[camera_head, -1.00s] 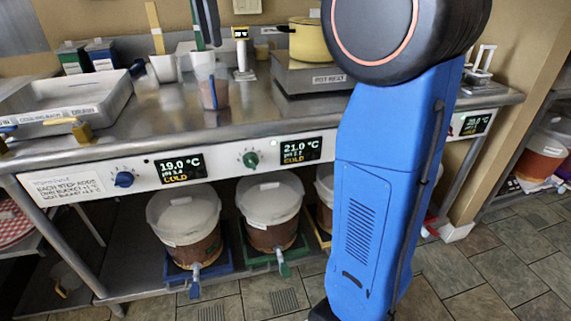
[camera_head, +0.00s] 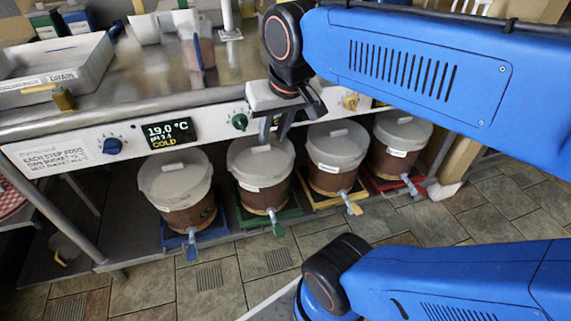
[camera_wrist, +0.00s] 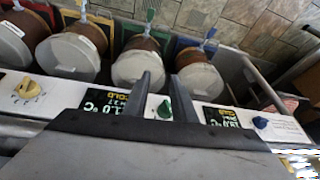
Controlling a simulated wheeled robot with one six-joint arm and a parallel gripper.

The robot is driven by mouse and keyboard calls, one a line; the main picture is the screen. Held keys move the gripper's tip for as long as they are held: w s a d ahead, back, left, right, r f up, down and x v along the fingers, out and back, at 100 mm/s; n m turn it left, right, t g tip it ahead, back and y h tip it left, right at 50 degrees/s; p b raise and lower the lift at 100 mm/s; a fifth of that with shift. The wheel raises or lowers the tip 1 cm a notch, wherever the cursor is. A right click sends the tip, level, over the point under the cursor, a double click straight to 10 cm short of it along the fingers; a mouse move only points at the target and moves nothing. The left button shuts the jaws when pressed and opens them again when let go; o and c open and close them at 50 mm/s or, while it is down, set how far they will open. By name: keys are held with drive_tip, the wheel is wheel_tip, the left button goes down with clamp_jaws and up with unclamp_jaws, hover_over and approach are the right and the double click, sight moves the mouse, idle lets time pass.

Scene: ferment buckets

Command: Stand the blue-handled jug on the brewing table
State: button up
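A clear jug (camera_head: 197,50) with pinkish-brown contents and a blue upright strip, likely its handle, stands on the steel table top (camera_head: 130,70) in the head view. It is upright. I cannot see the jug in the wrist view. My gripper (camera_head: 275,135) is in front of the table's front panel, to the right of and nearer than the jug, with its fingers pointing down. In the wrist view the two fingers (camera_wrist: 160,92) are apart, with nothing between them but the distant panel and its green knob.
The front panel (camera_head: 80,150) carries knobs and a 19.0 °C display. Several lidded buckets (camera_head: 175,185) stand on coloured trays on the shelf below. A grey drain tray (camera_head: 60,75) is on the table's left. A white cup (camera_head: 145,28) stands behind the jug. Tiled floor lies in front.

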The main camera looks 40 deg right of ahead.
drive_tip(key=s+f+n, duration=0.2)
drive_tip(key=s+f, duration=0.2)
drive_tip(key=f, duration=0.3)
drive_tip(key=shift+s+t, duration=0.25)
drive_tip(key=shift+t, duration=0.05)
idle(0.8)
